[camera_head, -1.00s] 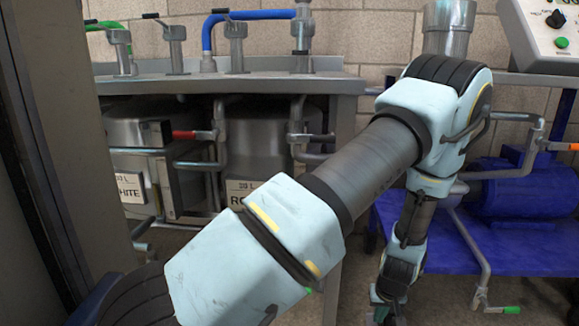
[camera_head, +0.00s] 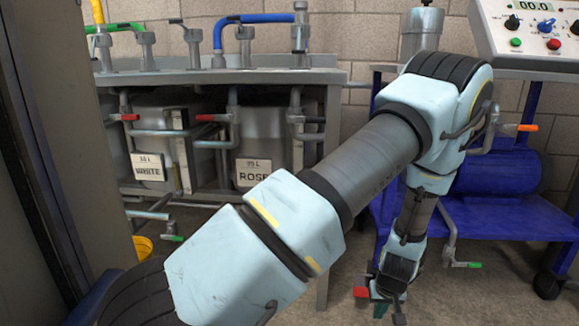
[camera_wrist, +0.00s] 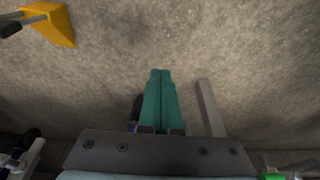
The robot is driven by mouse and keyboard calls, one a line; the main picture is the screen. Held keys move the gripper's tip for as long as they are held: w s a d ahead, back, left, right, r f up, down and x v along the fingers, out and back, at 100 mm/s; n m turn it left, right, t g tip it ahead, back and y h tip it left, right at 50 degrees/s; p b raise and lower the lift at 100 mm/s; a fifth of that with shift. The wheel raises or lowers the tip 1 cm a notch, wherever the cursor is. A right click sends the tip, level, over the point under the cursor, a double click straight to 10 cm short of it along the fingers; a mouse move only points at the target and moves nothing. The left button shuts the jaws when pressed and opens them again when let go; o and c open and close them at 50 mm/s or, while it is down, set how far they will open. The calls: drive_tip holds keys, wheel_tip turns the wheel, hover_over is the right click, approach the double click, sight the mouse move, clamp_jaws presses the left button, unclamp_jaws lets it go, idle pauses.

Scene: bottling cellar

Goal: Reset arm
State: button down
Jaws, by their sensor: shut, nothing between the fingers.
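My gripper shows in the wrist view (camera_wrist: 160,75) as two teal fingers pressed together, with nothing between them, above a bare concrete floor (camera_wrist: 230,50). In the head view my arm crosses the picture from lower left to upper right, then bends down at the elbow. My gripper (camera_head: 392,300) hangs low there, near the bottom edge, in front of the blue cart. Its fingertips are cut off or too small to make out in that view.
A steel bench (camera_head: 225,76) with taps stands at the left, over kegs labelled WHITE (camera_head: 148,167) and ROSE (camera_head: 253,172). A blue pump cart (camera_head: 500,215) with a control panel (camera_head: 530,30) stands at the right. A yellow object (camera_wrist: 52,22) is at the wrist view's upper left.

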drive_tip(key=w+a+r+g+p, duration=0.1)
drive_tip(key=w+a+r+p, duration=0.1)
drive_tip(key=a+r, duration=0.6)
drive_tip(key=w+a+r+p, duration=0.2)
drive_tip(key=a+r, duration=0.2)
drive_tip(key=r, duration=0.7)
drive_tip(key=s+a+r+p, duration=0.3)
drive_tip(key=s+a+r, duration=0.1)
drive_tip(key=a+r, duration=0.5)
drive_tip(key=s+a+r+p, duration=0.3)
drive_tip(key=s+a+r, duration=0.1)
drive_tip(key=a+r, duration=0.55)
wheel_tip(320, 180, up, 37)
drive_tip(key=p, duration=3.6)
drive_tip(key=shift+w+d+f, duration=0.15)
drive_tip(key=shift+w+f, duration=0.05)
drive_tip(key=shift+d, duration=0.1)
